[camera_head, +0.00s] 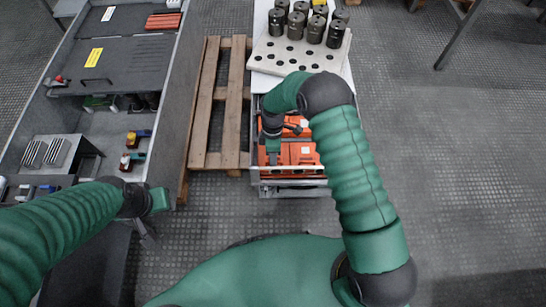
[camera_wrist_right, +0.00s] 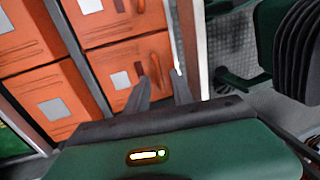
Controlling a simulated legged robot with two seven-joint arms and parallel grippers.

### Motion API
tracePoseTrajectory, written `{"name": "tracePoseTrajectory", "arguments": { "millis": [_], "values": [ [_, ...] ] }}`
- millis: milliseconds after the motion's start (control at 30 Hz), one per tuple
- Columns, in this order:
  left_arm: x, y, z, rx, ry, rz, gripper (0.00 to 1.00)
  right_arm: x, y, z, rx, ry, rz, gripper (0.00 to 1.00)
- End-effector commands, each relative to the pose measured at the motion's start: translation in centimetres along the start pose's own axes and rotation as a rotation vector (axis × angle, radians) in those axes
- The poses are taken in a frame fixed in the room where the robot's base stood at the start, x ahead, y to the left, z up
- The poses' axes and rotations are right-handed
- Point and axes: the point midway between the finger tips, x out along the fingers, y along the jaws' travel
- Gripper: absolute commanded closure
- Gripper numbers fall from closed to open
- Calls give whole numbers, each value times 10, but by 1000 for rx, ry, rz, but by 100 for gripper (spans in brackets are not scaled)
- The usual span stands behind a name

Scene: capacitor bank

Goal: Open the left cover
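A dark grey flat panel (camera_head: 125,65) with a yellow label lies on the long grey cabinet at the left; it looks like a cover, though I cannot tell whether it is the left one. A small red-and-black knob (camera_head: 60,79) is at its left edge. My right gripper (camera_head: 272,157) is over orange boxes (camera_head: 302,153) in a metal frame. In the right wrist view its two fingers (camera_wrist_right: 163,88) are apart, with an orange handle (camera_wrist_right: 158,60) beyond them; contact is unclear. My left gripper (camera_head: 149,236) hangs beside the cabinet's near end, its fingers too small to judge.
A wooden pallet (camera_head: 234,95) stands between the cabinet and the frame. Several dark cylinders (camera_head: 315,29) stand on a white holed board (camera_head: 302,56) behind the orange boxes. The cabinet's near part is open, with small parts inside. Floor (camera_head: 450,150) at the right is clear.

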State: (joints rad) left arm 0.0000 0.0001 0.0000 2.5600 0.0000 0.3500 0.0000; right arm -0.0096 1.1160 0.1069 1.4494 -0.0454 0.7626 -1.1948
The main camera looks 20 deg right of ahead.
Motion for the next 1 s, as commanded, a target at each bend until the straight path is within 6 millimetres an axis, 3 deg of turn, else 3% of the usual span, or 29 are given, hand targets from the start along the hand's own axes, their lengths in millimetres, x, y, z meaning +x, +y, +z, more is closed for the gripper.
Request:
{"name": "tracePoseTrajectory", "arguments": {
  "millis": [33, 200, 1000],
  "values": [
    [0, 0, 0, 0, 0, 0, 64, 0, 0, 0, 0, 0, 0, 79],
    [0, 0, 0, 0, 0, 0, 64, 0, 0, 0, 0, 0, 0, 100],
    [0, 0, 0, 0, 0, 0, 64, 0, 2, 2, 1, -2, 3, 100]
  ]
}}
